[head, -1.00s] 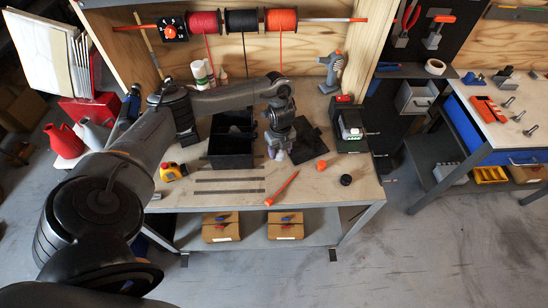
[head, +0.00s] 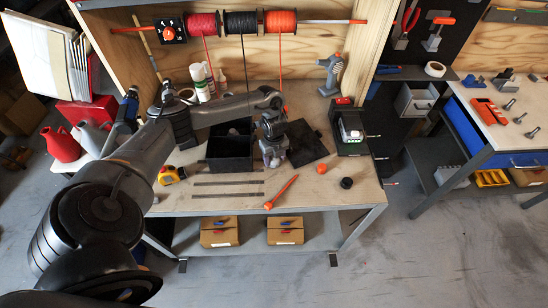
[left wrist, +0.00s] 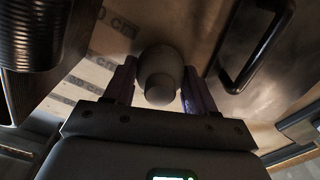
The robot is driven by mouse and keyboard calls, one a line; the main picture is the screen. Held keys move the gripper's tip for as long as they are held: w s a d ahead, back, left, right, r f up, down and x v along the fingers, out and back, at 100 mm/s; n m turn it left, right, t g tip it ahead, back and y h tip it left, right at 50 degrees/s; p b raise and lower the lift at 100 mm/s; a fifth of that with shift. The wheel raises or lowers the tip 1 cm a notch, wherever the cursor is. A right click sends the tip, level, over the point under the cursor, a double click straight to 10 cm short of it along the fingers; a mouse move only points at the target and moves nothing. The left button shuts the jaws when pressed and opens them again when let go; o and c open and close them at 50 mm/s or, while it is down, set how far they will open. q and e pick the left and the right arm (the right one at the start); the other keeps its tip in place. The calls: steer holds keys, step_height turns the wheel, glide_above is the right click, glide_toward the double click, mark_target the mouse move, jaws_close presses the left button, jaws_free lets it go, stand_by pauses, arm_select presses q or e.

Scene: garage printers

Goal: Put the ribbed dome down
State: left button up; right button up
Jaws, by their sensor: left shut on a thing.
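My left gripper (head: 273,163) is over the workbench, just right of the black open bin. In the left wrist view, a dark grey rounded piece sits between its two fingers (left wrist: 158,92); I take this to be the ribbed dome (left wrist: 160,72). The gripper is shut on it. Its ribs are not clear in this dim view, and the wrist view does not show whether it touches the surface below. In the head view the piece is hidden or too small to tell. My right gripper is not in view.
The black bin (head: 231,163) stands left of the gripper, and a dark flat plate (head: 307,144) lies to its right. An orange-tipped tool (head: 281,193), a black round cap (head: 346,183) and a yellow tape measure (head: 170,175) lie nearby. The workbench (head: 325,190) has bare room at front right.

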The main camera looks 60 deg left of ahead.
arm_select(q)
steer(key=shift+f, duration=0.1)
steer(key=o, duration=1)
